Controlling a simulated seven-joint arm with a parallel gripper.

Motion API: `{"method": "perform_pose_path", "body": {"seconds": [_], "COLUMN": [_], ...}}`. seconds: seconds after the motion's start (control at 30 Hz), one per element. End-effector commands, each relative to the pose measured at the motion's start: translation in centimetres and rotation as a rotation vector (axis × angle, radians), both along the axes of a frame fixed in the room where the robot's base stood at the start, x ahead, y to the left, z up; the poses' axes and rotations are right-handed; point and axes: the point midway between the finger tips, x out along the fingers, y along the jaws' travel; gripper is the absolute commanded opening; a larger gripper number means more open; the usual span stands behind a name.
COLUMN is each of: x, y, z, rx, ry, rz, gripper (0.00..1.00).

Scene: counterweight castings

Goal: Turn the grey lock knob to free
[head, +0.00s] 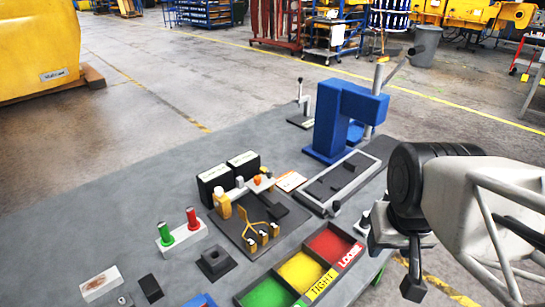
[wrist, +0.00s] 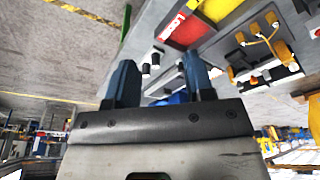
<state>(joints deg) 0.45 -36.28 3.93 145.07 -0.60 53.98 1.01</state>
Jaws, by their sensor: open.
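I cannot make out for sure which part is the grey lock knob. A small fixture (head: 364,218) with a light body and dark parts stands at the table's right edge, partly hidden by my arm. Two small dark-topped pegs (wrist: 151,64) show between my fingers in the wrist view. My gripper (head: 398,272) hangs at the right edge of the table, right of the red bin. In the wrist view my gripper (wrist: 158,63) has its two blue-grey fingers apart, with nothing held between them.
Red (head: 333,243), yellow (head: 300,272) and green bins line the near edge. A blue press (head: 335,120) stands at the back with a grey slide bed before it. A yellow-clamped fixture (head: 250,222) and red and green handles (head: 180,232) stand mid-table. The left table top is mostly clear.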

Motion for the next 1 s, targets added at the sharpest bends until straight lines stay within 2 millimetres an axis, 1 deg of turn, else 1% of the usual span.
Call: {"method": "perform_pose_path", "body": {"seconds": [0.17,0.27,0.37,0.67,1.0], "x": [0.7,1.5,2.9,8.6,15.6], "y": [0.2,0.5,0.9,3.0,6.4], "z": [0.2,0.5,0.9,2.1,2.6], "rx": [0.003,0.008,0.015,0.040,0.060], "ry": [0.004,0.011,0.019,0.058,0.101], "rz": [-0.008,-0.018,-0.035,-0.110,-0.204], "gripper": [0.48,0.48,0.48,0.48,0.48]}}
